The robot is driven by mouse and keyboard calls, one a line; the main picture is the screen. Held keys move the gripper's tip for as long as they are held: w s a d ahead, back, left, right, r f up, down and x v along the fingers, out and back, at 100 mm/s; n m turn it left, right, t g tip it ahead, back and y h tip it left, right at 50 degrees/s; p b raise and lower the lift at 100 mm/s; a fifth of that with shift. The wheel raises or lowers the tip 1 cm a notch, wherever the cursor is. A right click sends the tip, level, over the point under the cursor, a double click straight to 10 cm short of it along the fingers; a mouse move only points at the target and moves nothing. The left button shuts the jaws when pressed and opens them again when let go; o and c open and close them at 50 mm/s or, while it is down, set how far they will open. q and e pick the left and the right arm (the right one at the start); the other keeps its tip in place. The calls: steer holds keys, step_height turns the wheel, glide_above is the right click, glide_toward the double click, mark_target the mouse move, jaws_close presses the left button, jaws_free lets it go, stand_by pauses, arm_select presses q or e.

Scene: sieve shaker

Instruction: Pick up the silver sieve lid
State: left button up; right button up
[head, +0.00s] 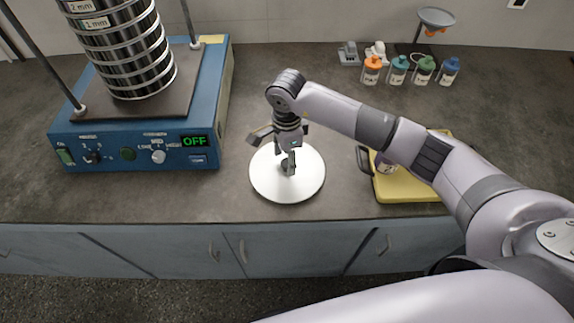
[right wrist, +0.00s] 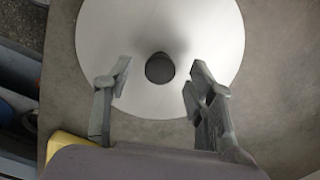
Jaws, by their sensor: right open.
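The silver sieve lid (head: 311,185) is a pale round disc lying flat on the dark worktop, right of the blue sieve shaker. In the right wrist view the lid (right wrist: 205,35) fills the upper middle, with a dark round knob (right wrist: 160,68) at its centre. My right gripper (head: 288,165) is above the lid, pointing down. In the right wrist view its two fingers (right wrist: 157,82) are open, one on each side of the knob and apart from it. How far the fingertips are above the lid is hard to tell. My left gripper does not show.
The blue shaker (head: 140,150) with a stack of sieves (head: 130,50) stands left, its display reading OFF. A yellow tray (head: 400,190) is right of the lid, partly behind my arm. Several capped bottles (head: 398,72) stand at the back right. The worktop's front edge is just below the lid.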

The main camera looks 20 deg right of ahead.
steer(key=shift+f, duration=1.25)
steer(key=shift+c, duration=0.6)
jaws_close()
